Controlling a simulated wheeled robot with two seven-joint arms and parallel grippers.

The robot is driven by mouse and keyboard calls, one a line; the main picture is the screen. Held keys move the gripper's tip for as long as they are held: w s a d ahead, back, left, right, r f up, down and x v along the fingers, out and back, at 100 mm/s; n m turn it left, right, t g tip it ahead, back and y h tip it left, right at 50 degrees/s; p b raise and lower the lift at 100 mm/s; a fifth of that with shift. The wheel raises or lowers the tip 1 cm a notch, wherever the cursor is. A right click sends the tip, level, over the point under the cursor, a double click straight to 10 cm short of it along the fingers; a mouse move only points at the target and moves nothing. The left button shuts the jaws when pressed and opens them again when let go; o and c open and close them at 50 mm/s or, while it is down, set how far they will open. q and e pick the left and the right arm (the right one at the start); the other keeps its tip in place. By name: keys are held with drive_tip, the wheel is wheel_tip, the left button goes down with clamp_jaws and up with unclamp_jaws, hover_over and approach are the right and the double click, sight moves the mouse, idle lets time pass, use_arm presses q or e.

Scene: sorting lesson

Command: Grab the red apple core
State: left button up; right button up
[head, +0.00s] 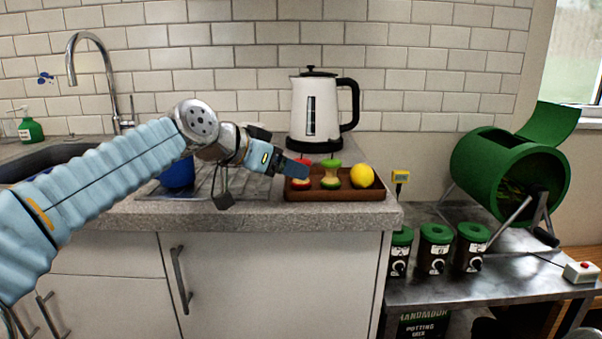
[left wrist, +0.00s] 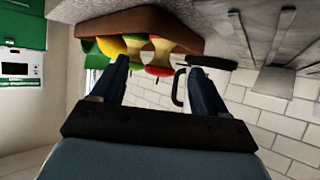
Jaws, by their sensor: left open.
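The red apple core (head: 302,184) stands upright at the left end of the brown tray (head: 335,195), partly hidden by a finger of my left gripper (head: 297,169). In the left wrist view the picture is turned over. There the red apple core (left wrist: 160,71) shows between and beyond the spread fingers of my left gripper (left wrist: 160,76). My left gripper is open and empty; I cannot tell whether it touches the core. A green apple core (head: 331,174) stands to the right of the red one. My right gripper is not in view.
A lemon (head: 362,176) lies at the tray's right end. A white kettle (head: 312,112) stands behind the tray. A blue cup (head: 177,172) is partly behind my arm.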

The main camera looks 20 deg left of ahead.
sight(294, 185)
use_arm(q)
drive_tip(key=x, duration=0.3)
drive_tip(key=shift+w, duration=0.45)
drive_tip(key=shift+c, duration=0.3)
drive_tip(key=c, duration=1.1)
drive_tip(key=shift+o, duration=0.2)
drive_tip(key=shift+r, duration=0.1)
